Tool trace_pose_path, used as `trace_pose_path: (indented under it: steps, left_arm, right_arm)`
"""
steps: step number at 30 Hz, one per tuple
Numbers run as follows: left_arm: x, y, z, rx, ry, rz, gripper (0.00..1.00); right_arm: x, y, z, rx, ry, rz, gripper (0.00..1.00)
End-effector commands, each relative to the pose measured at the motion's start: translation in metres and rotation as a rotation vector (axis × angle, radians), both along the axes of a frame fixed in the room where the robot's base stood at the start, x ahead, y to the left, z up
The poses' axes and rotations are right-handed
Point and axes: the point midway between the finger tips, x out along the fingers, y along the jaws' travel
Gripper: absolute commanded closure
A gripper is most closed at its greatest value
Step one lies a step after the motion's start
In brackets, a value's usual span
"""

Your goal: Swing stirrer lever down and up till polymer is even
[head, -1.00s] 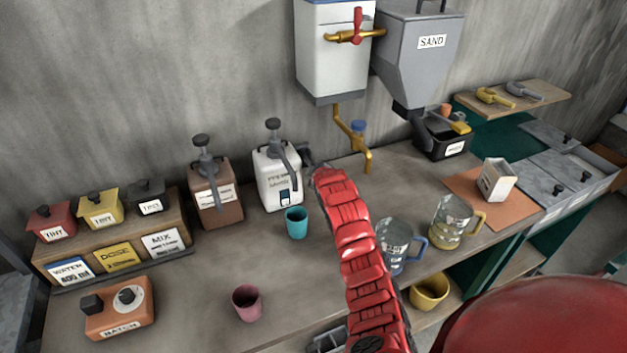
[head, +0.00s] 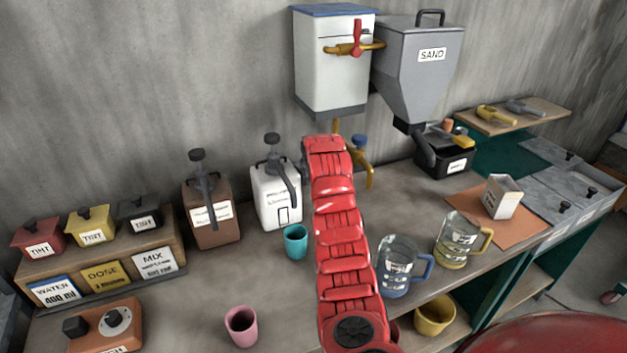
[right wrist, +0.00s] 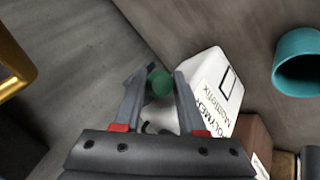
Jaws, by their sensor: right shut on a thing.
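The white polymer container (head: 276,203) stands on the bench near the wall, with a dark grey pump head on top. It also shows in the right wrist view (right wrist: 214,85), with its printed label. My right gripper (right wrist: 158,84) is shut on a green knob (right wrist: 159,82) beside the container, which I take to be the stirrer lever's end. In the head view my red right arm hides the knob and most of that gripper. The polymer inside the container cannot be seen. My left gripper is not in view.
A teal cup (head: 296,242) stands just in front of the container, and a pink cup (head: 241,326) nearer. A brown dispenser (head: 211,212) is at its left. The white tank (head: 333,70) and its yellow tap hang close to my arm. Two jugs (head: 398,268) (head: 458,240) stand at right.

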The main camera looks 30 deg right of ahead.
Motion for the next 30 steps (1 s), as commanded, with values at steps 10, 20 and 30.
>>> trace_pose_path:
  steps: [10, 20, 30]
  left_arm:
    - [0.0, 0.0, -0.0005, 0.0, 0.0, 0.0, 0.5]
    - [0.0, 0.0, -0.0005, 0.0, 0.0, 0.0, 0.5]
    - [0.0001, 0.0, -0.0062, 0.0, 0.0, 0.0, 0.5]
  right_arm:
    - [0.0023, -0.0006, 0.0054, -0.003, -0.013, 0.0, 1.0]
    - [0.002, -0.0005, 0.0043, -0.002, -0.01, 0.0, 0.49]
    - [-0.0039, 0.0011, 0.0124, -0.003, -0.013, -0.001, 0.49]
